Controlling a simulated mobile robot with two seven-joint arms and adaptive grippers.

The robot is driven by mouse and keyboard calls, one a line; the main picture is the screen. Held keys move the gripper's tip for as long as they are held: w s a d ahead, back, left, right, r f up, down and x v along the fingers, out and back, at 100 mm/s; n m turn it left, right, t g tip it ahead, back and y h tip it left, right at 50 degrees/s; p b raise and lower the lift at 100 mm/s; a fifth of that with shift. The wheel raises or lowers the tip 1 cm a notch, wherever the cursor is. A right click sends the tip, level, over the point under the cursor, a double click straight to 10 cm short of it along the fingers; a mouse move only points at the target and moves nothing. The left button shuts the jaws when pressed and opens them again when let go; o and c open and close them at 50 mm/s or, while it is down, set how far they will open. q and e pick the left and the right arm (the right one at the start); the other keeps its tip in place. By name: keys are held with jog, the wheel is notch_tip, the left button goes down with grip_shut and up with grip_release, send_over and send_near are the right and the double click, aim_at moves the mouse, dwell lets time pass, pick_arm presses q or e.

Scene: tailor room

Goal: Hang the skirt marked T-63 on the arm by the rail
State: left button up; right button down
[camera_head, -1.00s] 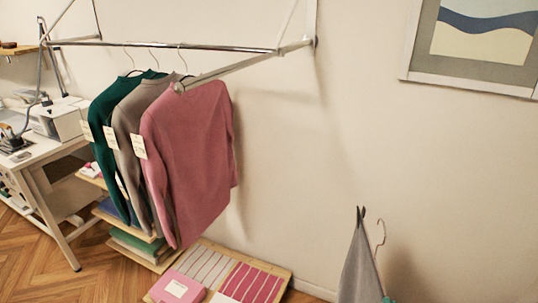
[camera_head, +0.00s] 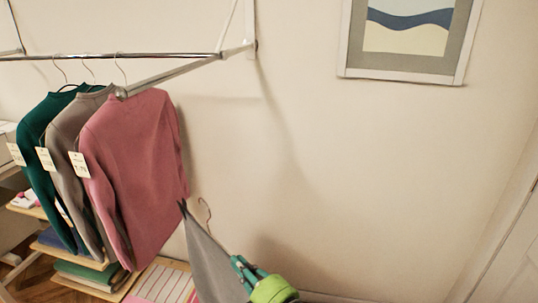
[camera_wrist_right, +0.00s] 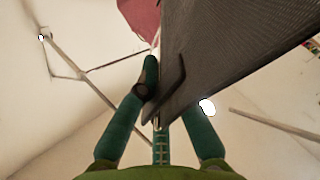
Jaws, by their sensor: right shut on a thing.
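A grey skirt (camera_head: 212,268) hangs from a hanger with a thin wire hook (camera_head: 205,212), low in front of the wall and right of the pink sweater. No T-63 mark is readable on it. My right gripper (camera_head: 243,268), teal and green, is shut at the hanger and skirt's upper part. In the right wrist view the skirt is a dark grey panel (camera_wrist_right: 225,65) rising beside the teal fingers (camera_wrist_right: 160,118). The sloping chrome arm (camera_head: 180,72) juts from the rail's right end, above the skirt and apart from it. My left gripper is out of view.
Green, grey and pink (camera_head: 130,150) sweaters with tags hang on hooks at the rail (camera_head: 160,55), close to the arm's free end. A low shelf with folded cloth (camera_head: 85,272) stands below. A framed picture (camera_head: 405,75) is on the wall; the wall between is bare.

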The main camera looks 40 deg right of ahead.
jog(key=w+d+r+n+y+b, duration=0.25)
jog(key=w+d+r, duration=0.35)
jog(key=d+r, duration=0.45)
jog(key=s+a+r+n+g+y+b, duration=0.2)
jog(key=s+r+y, duration=0.25)
jog(key=r, duration=0.55)
jog(key=s+a+r+n+g+y+b, duration=0.15)
jog(key=s+r+y, duration=0.3)
jog(key=r, duration=0.55)
jog(key=w+a+f+p, duration=0.2)
jog(key=w+a+p, duration=0.4)
jog(key=shift+w+a+n+h+p, duration=0.2)
jog(key=shift+n+h+p, duration=0.15)
jog(key=shift+h, duration=0.1)
jog(key=shift+f, duration=0.1)
